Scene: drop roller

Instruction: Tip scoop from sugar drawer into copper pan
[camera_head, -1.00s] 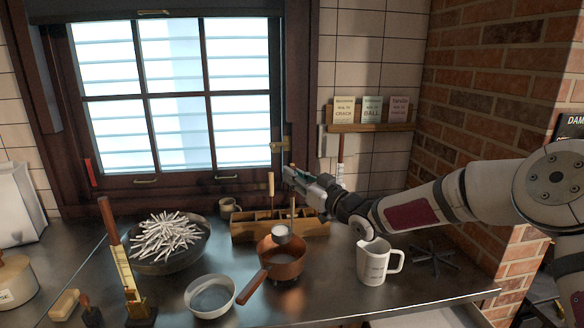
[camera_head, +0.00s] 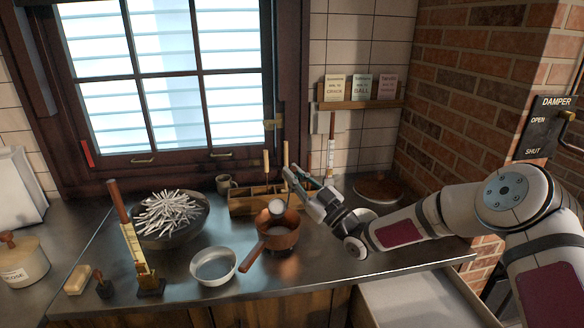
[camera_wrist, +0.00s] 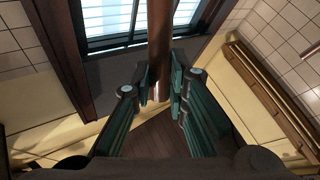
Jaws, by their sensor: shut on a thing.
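My gripper (camera_head: 291,178) is shut on the scoop's wooden handle (camera_wrist: 160,45), which stands upright between the fingers in the wrist view. In the head view the scoop's small pale bowl (camera_head: 277,208) hangs below my gripper, over the back part of the copper pan's opening. Whether it touches the rim, and what is in it, I cannot tell. The copper pan (camera_head: 280,240) stands on the counter with its wooden handle toward the front left. An open drawer (camera_head: 415,297) with a pale inside, perhaps the sugar drawer, juts out at the lower right.
A divided wooden box (camera_head: 242,205) stands just behind the pan. A white bowl (camera_head: 214,266) is at the pan's left, with a dark bowl of white sticks (camera_head: 170,230) beyond. A copper-coloured round lid (camera_head: 378,188) lies behind my arm. The front-middle counter is clear.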

